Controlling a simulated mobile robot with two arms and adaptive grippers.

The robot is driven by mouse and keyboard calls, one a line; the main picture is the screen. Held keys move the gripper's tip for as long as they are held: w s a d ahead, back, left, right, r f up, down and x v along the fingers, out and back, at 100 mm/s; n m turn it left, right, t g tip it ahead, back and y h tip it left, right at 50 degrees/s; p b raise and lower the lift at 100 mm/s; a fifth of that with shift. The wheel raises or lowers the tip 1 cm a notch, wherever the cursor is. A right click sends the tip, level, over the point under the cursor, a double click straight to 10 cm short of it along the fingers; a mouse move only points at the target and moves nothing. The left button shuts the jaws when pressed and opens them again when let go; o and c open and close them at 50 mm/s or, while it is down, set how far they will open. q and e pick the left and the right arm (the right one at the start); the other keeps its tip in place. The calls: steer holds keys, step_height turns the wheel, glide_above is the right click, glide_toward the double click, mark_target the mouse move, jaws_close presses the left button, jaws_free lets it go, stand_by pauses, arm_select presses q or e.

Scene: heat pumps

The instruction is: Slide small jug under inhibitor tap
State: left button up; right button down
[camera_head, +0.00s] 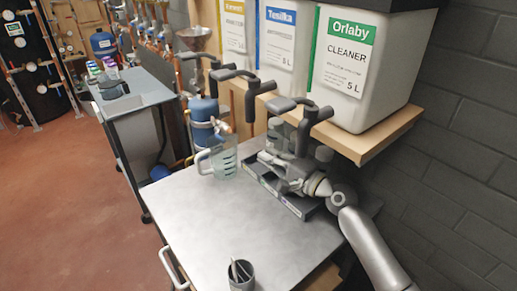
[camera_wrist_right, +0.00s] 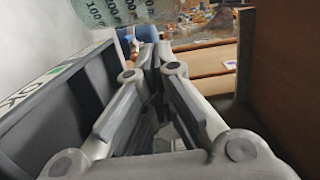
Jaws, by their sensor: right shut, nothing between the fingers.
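A clear measuring jug (camera_head: 226,166) with a handle on its left stands upright on the metal table, below the shelf and its taps. Its marked wall also shows at the top of the right wrist view (camera_wrist_right: 95,12). My right gripper (camera_head: 264,157) is to the right of the jug, apart from it, low over a dark tray. Its fingertips are together and empty in the wrist view (camera_wrist_right: 151,55). Dark taps (camera_head: 245,84) stick out below the white containers; the small label text does not clearly show which is the inhibitor tap. My left gripper is out of view.
White containers stand on a wooden shelf, one labelled Orlaby cleaner (camera_head: 350,85). A dark labelled tray (camera_head: 290,202) lies under my right gripper. The table's left and middle are clear.

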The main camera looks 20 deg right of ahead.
steer(key=x, duration=0.3)
steer(key=shift+w+a+r, duration=0.1)
steer(key=shift+w+r, duration=0.05)
steer(key=x, duration=0.4)
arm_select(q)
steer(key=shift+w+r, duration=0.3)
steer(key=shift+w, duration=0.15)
arm_select(e)
steer(key=shift+w+a, duration=0.3)
steer(key=shift+w, duration=0.2)
steer(key=shift+s+a+p, duration=0.25)
steer(key=shift+a+p, duration=0.55)
steer(key=shift+a, duration=0.3)
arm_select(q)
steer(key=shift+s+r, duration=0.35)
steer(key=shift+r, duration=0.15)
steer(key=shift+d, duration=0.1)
